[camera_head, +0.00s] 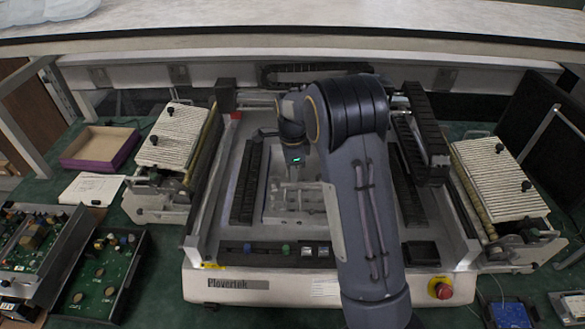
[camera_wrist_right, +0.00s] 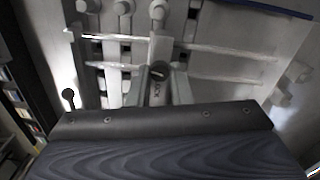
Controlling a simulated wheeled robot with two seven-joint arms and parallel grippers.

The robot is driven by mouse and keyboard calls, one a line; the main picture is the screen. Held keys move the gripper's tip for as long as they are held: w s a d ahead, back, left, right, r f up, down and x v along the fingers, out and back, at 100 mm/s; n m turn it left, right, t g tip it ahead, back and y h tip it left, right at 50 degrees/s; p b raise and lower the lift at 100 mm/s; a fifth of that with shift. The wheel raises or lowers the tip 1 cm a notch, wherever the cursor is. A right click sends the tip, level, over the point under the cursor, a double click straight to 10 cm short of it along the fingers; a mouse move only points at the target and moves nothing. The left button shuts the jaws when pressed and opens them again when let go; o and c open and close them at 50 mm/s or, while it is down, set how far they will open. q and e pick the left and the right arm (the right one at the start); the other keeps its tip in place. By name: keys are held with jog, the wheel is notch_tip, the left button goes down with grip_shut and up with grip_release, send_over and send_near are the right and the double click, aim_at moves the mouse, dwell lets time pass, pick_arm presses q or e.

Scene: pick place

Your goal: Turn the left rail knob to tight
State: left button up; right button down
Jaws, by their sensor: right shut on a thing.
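My right arm reaches up the middle of the head view and bends down over the machine. My right gripper (camera_head: 294,180) is low over the pale metal fixture (camera_head: 295,208) in the machine's middle; its fingertips are small and hard to make out. My left gripper is in neither view.
Slanted ribbed racks with black knobs stand left (camera_head: 168,135) and right (camera_head: 500,180) of the machine. The front panel (camera_head: 275,252) carries small buttons, and a red stop button (camera_head: 440,288) is at front right. Circuit boards (camera_head: 100,275) lie at left. A shelf (camera_head: 300,28) crosses the back.

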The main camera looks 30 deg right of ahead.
jog(key=shift+m+p, duration=0.35)
jog(key=shift+m, duration=1.15)
jog(key=c, duration=1.3)
grip_release()
jog(key=shift+r, duration=0.1)
notch_tip(320, 180, up, 7)
jog(key=shift+w+b, duration=0.15)
jog(key=shift+b, duration=0.35)
jog(key=shift+r, duration=0.3)
